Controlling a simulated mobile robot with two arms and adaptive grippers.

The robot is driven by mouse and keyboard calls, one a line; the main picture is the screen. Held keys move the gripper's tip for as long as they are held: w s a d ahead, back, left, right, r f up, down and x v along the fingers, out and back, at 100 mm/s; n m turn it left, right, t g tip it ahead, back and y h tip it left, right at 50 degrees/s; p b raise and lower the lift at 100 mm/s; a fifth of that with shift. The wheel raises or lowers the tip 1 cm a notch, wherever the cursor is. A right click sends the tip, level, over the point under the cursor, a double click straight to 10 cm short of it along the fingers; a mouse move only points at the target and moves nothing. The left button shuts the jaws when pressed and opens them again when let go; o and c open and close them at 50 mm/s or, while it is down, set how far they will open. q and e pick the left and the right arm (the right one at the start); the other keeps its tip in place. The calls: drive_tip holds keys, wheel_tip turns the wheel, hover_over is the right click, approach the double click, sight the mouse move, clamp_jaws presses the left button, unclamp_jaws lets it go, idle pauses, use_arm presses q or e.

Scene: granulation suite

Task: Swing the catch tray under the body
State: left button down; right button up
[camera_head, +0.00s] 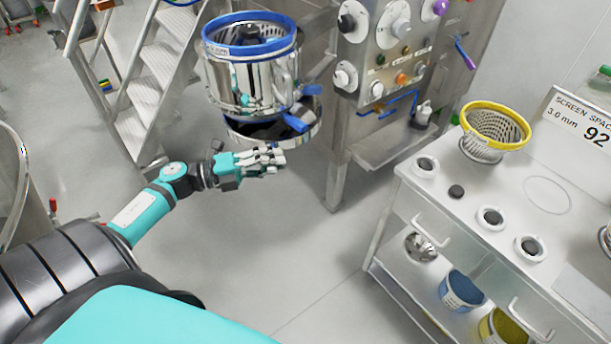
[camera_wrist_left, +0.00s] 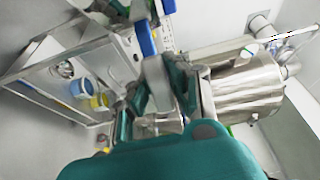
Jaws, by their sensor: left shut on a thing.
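The body (camera_head: 245,85) is a shiny steel cylinder with a blue-rimmed basket (camera_head: 247,32) in its top, mounted beside the machine's column. The catch tray (camera_head: 308,132) is a shallow round steel pan just below it, mostly under the body and showing past its right and front sides. A blue clamp (camera_head: 298,122) sits between them at the right. My left gripper (camera_head: 276,158) is at the tray's near lower edge, shut on a part of the tray; the grip itself is hard to see. Its fingers also fill the middle of the left wrist view (camera_wrist_left: 158,85). My right gripper is not in view.
A control panel (camera_head: 390,45) with knobs stands behind at the right. A white bench (camera_head: 470,190) with a yellow-rimmed basket (camera_head: 495,125) and low shelves is at the right. Metal steps (camera_head: 150,90) stand at the left. The floor (camera_head: 290,240) before the machine is clear.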

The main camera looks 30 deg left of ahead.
use_arm(q)
drive_tip(key=s+a+m+g+h+b, duration=0.1)
drive_tip(key=a+g+b, duration=0.1)
drive_tip(key=a+b, duration=0.2)
drive_tip(key=a, duration=0.2)
drive_tip(key=shift+s+a+m+h, duration=0.15)
drive_tip(key=shift+a+m+h, duration=0.15)
drive_tip(key=shift+a+m, duration=0.1)
drive_tip(key=c, duration=1.3)
unclamp_jaws()
drive_tip(key=shift+o, duration=0.3)
drive_tip(key=shift+s+a, duration=0.1)
drive_tip(key=v, duration=1.2)
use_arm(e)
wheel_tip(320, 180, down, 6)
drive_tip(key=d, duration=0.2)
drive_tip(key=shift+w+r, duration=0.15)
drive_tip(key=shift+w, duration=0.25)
use_arm(q)
drive_tip(key=shift+f, duration=0.1)
